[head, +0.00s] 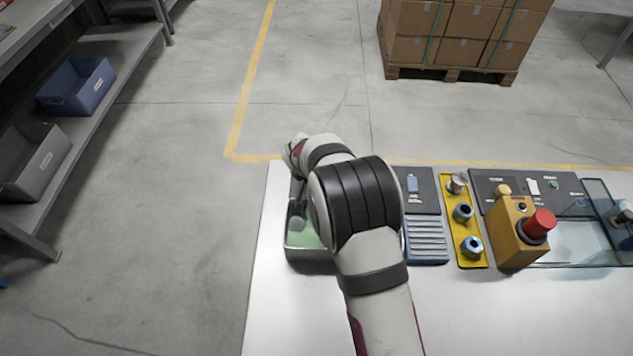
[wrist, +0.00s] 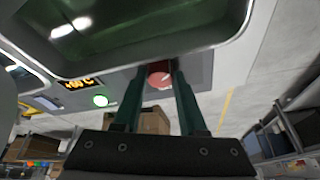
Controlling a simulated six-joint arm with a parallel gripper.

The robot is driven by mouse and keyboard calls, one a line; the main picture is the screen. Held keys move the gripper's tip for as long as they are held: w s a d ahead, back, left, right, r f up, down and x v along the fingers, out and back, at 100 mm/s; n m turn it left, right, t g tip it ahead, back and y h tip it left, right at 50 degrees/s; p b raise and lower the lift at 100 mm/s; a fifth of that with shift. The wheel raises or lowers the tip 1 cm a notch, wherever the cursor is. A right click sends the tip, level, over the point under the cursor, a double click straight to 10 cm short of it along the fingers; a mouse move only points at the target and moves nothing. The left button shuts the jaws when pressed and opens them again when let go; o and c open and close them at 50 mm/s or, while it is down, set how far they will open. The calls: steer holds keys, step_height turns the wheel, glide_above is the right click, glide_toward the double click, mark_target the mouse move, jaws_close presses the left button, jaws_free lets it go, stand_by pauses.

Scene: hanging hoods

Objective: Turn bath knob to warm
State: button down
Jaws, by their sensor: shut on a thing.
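The bath (head: 305,241), a metal basin with a pale green inside, sits at the left end of the white table, partly behind my arm. Its basin (wrist: 140,58) fills the top of the wrist view. The red bath knob (wrist: 158,79) is on the grey panel beside the basin. My gripper (wrist: 160,70) has its two dark green fingers on either side of the knob and is shut on it. In the head view my arm hides the knob and the fingers. The knob's pointer and marks cannot be made out.
A yellow plate with knobs (head: 463,222) and a red push button (head: 538,224) stand to the right. The table's front is clear.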

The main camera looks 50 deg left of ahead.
steer(key=n+g+y, duration=0.1)
steer(key=n, duration=0.4)
steer(key=shift+w+d, duration=0.1)
steer(key=shift+w, duration=0.05)
steer(key=n+g, duration=0.1)
steer(key=n, duration=0.1)
steer(key=n+g+y, duration=0.1)
steer(key=n, duration=0.2)
steer(key=shift+w+n+g, duration=0.2)
steer(key=shift+n+g, duration=0.1)
stand_by(0.4)
steer(key=shift+c, duration=2.3)
jaws_free()
steer(key=v, duration=1.6)
steer(key=shift+d+f, duration=0.1)
